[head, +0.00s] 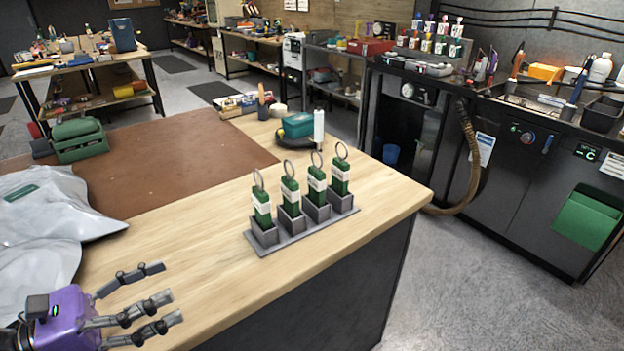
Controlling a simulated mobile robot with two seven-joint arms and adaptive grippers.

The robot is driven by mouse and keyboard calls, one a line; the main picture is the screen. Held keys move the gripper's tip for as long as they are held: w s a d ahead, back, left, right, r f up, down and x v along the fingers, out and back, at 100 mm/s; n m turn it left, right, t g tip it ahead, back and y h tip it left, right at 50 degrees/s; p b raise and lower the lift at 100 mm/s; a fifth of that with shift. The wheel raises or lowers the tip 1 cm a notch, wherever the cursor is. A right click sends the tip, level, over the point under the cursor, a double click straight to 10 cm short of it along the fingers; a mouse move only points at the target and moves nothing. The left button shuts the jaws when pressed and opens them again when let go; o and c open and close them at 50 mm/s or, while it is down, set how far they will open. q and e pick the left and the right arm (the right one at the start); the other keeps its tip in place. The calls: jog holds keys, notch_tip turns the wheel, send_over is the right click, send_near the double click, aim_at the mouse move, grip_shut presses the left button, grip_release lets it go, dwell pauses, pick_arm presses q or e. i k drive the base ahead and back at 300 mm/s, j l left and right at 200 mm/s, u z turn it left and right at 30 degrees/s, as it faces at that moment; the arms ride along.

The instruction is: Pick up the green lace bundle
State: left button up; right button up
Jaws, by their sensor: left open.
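Several green lace bundles with white bands and metal rings on top stand upright in a row on the wooden table (200,225). One is at the left end (261,207), two are in the middle (290,195) and one is at the right end (340,178). Each sits in its own cup of a grey rack (268,250), which hides its lower part. My left gripper (168,293), purple with dark fingers, is open and empty at the lower left. It is apart from the rack, to its left and nearer to me. My right gripper is not in view.
A silvery bag (45,255) lies at the left, by a brown mat (180,160). A green case (78,140), a teal box (298,125) and a white bottle (319,127) are farther back. Bare wood lies between gripper and rack. The table edge runs close in front of the rack.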

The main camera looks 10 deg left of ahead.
aim_at(290, 187)
jog(key=i+l, duration=0.2)
jog(key=i, duration=0.25)
jog(key=i+l, duration=0.2)
jog(key=i, duration=0.2)
